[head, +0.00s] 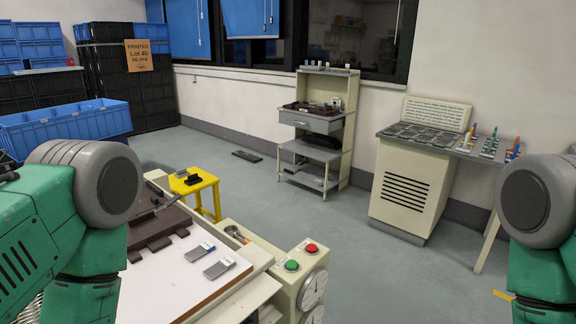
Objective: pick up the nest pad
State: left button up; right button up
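Neither of my grippers is in view; only green and grey links of my arms show at the left and right edges. On the near machine's white bed (165,285) lies a dark brown fixture (165,222) with small blocks along its edge. I cannot tell for certain which thing is the nest pad. My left arm hides the bed's left part.
A yellow stool (201,184) stands behind the machine. The machine's control box (292,266) has red and green buttons. A beige shelf cart (327,120) and a cabinet with a dark slotted top (412,185) stand farther off. Blue crates (68,130) are at left. Grey floor between is mostly clear.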

aim_at(180, 174)
jog(key=i+l+z, duration=0.25)
jog(key=i+l, duration=0.15)
jog(key=i+l+z, duration=0.55)
jog(key=i, duration=0.3)
jog(key=i+l+z, duration=0.25)
jog(key=i, duration=0.2)
jog(key=i+j+u, duration=0.15)
jog(key=i+u, duration=0.65)
jog(key=i+l+u, duration=0.1)
jog(key=i+u, duration=0.3)
jog(key=i+l+u, duration=0.4)
jog(key=i+j+u, duration=0.45)
jog(key=i+u, duration=0.9)
jog(key=i, duration=0.2)
jog(key=i+j+z, duration=0.2)
jog(key=i, duration=0.4)
jog(key=i+j+z, duration=0.2)
jog(key=i, duration=0.35)
jog(key=i+j+z, duration=0.2)
jog(key=i+j, duration=0.3)
